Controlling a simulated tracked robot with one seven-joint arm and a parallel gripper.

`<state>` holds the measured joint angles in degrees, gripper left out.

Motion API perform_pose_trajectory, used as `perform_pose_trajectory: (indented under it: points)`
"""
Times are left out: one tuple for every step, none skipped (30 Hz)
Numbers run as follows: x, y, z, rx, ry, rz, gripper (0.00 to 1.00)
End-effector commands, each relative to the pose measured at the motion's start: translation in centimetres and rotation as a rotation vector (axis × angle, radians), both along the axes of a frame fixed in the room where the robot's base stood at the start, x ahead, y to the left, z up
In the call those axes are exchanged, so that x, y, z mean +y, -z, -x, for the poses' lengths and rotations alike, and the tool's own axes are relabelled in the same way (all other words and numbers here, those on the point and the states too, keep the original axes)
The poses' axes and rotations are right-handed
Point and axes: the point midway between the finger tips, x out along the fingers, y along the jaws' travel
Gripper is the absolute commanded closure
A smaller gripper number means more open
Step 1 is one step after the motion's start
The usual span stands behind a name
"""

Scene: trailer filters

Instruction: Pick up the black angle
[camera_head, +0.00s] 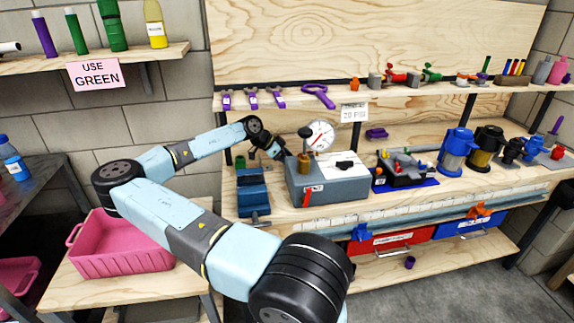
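I cannot tell for certain which thing is the black angle. A small black piece (511,150) stands on the workbench at the right, next to a black and yellow filter (486,150). My gripper (281,153) is at the far end of my arm, over the bench behind the blue vise, close to the left side of the grey gauge box (328,182). It is far to the left of the black piece. Its fingers are too small and dark to show whether they are open or shut.
A blue vise (252,192) stands at the bench's left front. A tray of small parts (404,170) and a blue filter (456,152) stand right of the gauge box. A pink crate (120,254) sits on a lower table at left. A shelf (400,95) overhangs the bench.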

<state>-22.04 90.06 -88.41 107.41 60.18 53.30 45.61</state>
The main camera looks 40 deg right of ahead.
Motion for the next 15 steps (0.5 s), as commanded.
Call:
perform_pose_trajectory:
  points:
    - [0.01, -0.01, -0.01, 0.000, 0.000, 0.000, 0.35]
    - [0.01, -0.01, -0.01, 0.000, 0.000, 0.000, 0.38]
    - [0.01, -0.02, -0.02, 0.000, 0.000, 0.000, 0.42]
    - [0.01, -0.02, -0.02, 0.000, 0.000, 0.000, 0.45]
    - [0.02, -0.03, -0.02, 0.000, 0.000, 0.000, 0.48]
    - [0.02, -0.03, -0.02, 0.000, 0.000, 0.000, 0.52]
    - [0.03, -0.04, -0.03, 0.000, 0.000, 0.000, 0.54]
    - [0.03, -0.04, -0.03, 0.000, 0.000, 0.000, 0.57]
    - [0.04, -0.04, -0.03, 0.000, 0.000, 0.000, 0.61]
    - [0.04, -0.04, -0.03, 0.000, 0.000, 0.000, 0.64]
    - [0.04, -0.04, -0.03, 0.000, 0.000, 0.000, 0.67]
    - [0.04, -0.04, -0.04, -0.001, -0.001, 0.000, 0.71]
    - [0.04, -0.04, -0.04, -0.001, -0.001, 0.000, 0.74]
    - [0.04, -0.04, -0.04, -0.001, -0.001, 0.000, 0.77]
    - [0.05, -0.05, -0.04, -0.001, -0.001, 0.000, 0.80]
